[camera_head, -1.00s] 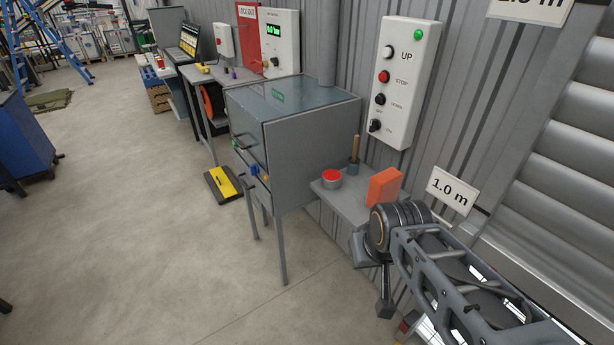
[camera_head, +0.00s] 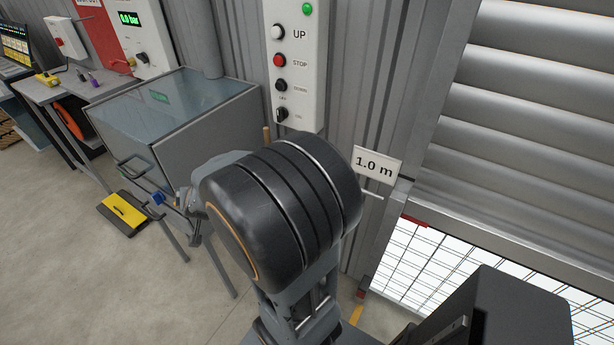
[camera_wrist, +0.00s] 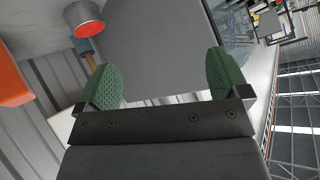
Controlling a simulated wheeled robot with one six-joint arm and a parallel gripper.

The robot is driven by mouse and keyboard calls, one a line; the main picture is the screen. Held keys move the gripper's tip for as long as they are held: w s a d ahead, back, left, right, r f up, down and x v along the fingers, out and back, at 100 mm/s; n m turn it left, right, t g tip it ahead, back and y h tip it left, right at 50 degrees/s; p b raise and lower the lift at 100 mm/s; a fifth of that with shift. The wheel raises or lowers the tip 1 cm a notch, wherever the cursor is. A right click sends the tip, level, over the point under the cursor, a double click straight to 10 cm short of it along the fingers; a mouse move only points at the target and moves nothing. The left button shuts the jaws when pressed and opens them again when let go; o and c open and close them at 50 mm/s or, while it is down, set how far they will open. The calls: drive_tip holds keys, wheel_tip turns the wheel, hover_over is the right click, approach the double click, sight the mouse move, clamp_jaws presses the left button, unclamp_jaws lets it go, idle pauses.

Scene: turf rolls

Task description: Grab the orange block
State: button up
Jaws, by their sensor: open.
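The orange block (camera_wrist: 12,78) shows at the left edge of the wrist view, partly cut off by the frame. My gripper (camera_wrist: 165,80) is open, with its two green pads wide apart and nothing held between them. The block is outside the jaws, off to the left of the left pad. In the head view my large dark arm joint hides the block and most of its shelf.
The grey cabinet (camera_head: 210,130) stands to the left of my arm. A control box (camera_head: 293,60) and a 1.0 m sign (camera_head: 376,166) are on the wall behind.

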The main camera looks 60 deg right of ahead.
drive_tip(key=s+d+f+m+g+h, duration=0.35)
drive_tip(key=s+d+g+h, duration=0.2)
drive_tip(key=d, duration=0.35)
drive_tip(key=s+d+f+m+g+h, duration=0.2)
drive_tip(key=s+d+m+g+h, duration=0.25)
drive_tip(key=s+d, duration=0.35)
drive_tip(key=d+f+y+p, duration=0.1)
drive_tip(key=d+f, duration=0.3)
drive_tip(key=d, duration=0.8)
drive_tip(key=shift+w+d+f+m+t+p, duration=0.15)
drive_tip(key=shift+w+d+m+t+p, duration=0.15)
drive_tip(key=shift+m+p, duration=0.15)
drive_tip(key=c, duration=1.3)
